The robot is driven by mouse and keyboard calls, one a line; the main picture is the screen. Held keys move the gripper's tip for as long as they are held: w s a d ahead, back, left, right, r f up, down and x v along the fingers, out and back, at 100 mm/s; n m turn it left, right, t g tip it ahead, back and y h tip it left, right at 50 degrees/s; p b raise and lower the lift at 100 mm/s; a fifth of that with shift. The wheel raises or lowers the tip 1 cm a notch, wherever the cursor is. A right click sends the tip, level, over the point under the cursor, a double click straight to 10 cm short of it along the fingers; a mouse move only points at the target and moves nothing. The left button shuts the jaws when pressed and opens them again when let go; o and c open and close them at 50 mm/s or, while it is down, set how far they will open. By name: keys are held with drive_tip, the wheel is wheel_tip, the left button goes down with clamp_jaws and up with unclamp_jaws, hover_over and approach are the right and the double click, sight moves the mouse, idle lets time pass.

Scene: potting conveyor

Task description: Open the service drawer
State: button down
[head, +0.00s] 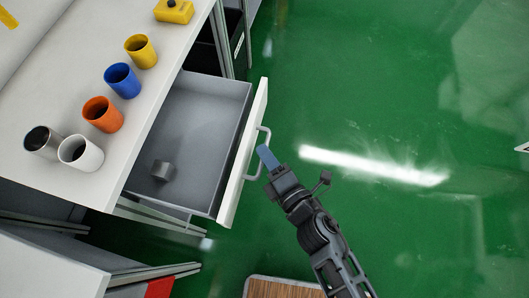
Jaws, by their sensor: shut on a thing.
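The service drawer (243,150) stands well out from under the white table, its white front facing right. Its grey inside is in view, with one small grey metal block (162,170) on the bottom near the lower left. A grey bar handle (262,133) is fixed to the drawer front. My gripper (265,153) is at this handle, with its bluish fingers around the bar and shut on it. The exact contact is small in the head view.
On the white tabletop (88,80) stand several cups, among them a blue cup (122,80) and an orange cup (102,114). A yellow block (174,11) lies at the top. The green floor (400,120) to the right is clear. A wooden-topped thing (283,288) is at the bottom.

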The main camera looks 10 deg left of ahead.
drive_tip(key=c, duration=1.2)
unclamp_jaws()
drive_tip(key=shift+o, duration=0.2)
drive_tip(key=shift+s, duration=0.1)
drive_tip(key=v, duration=0.7)
drive_tip(key=shift+s+d+b, duration=0.2)
drive_tip(key=shift+s+b, duration=0.05)
drive_tip(key=shift+b, duration=0.15)
drive_tip(key=shift+r, duration=0.1)
